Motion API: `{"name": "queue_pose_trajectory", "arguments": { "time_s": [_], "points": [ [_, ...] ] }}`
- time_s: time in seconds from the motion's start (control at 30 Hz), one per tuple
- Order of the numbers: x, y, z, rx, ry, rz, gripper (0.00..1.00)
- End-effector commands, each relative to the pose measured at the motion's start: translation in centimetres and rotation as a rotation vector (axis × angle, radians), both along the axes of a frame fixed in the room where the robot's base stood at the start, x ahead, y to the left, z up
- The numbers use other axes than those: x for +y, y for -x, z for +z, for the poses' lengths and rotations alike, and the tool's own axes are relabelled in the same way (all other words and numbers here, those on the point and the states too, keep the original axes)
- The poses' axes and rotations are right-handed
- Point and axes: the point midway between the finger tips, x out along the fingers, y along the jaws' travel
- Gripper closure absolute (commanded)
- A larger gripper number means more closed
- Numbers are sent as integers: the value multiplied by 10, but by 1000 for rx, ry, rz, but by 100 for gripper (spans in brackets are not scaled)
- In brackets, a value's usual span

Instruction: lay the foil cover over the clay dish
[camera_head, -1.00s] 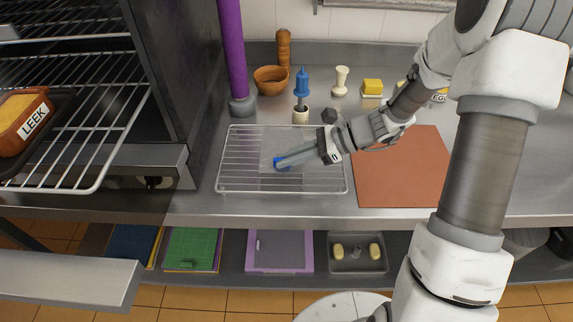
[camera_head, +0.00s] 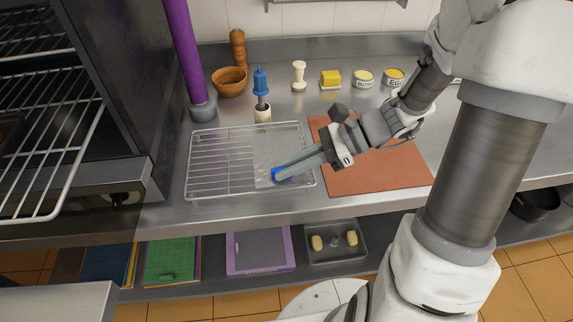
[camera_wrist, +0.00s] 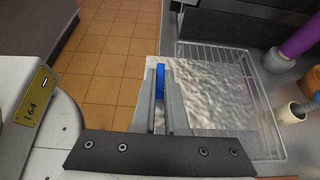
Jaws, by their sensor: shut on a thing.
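The foil cover is a crinkled silver sheet (camera_wrist: 215,95) with a blue tab (camera_wrist: 160,82). My gripper (camera_wrist: 160,100) is shut on the blue tab. In the head view, the foil (camera_head: 268,150) shows as a pale sheet over the right part of the wire rack, with my gripper (camera_head: 287,172) at its front right corner. I cannot tell whether the foil touches the rack or hangs just above it. The clay dish, labelled LEEK in the earlier head frame, does not show clearly now; the left frame edge cuts off that part of the oven.
The wire rack (camera_head: 215,190) lies on the steel counter, with the reddish-brown mat (camera_head: 385,180) to its right. A blue-topped tool (camera_head: 261,85), a wooden bowl (camera_head: 229,84) and a purple post (camera_head: 184,50) stand behind. The open oven shelves (camera_head: 50,150) are left.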

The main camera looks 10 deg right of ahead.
Motion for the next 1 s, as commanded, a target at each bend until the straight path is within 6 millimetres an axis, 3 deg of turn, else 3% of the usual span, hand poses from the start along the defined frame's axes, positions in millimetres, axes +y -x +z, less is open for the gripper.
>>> {"name": "queue_pose_trajectory", "arguments": {
  "time_s": [0.17, 0.6, 0.77, 0.87, 1.0],
  "points": [
    [0, 0, 7, 0, 0, 0, 100],
    [0, 0, 50, 0, 0, -1, 100],
    [1, -4, 51, -1, 0, -14, 100],
    [4, -17, 52, -1, 1, -71, 100],
    [9, -57, 59, -3, 1, -256, 100]
  ]
}}
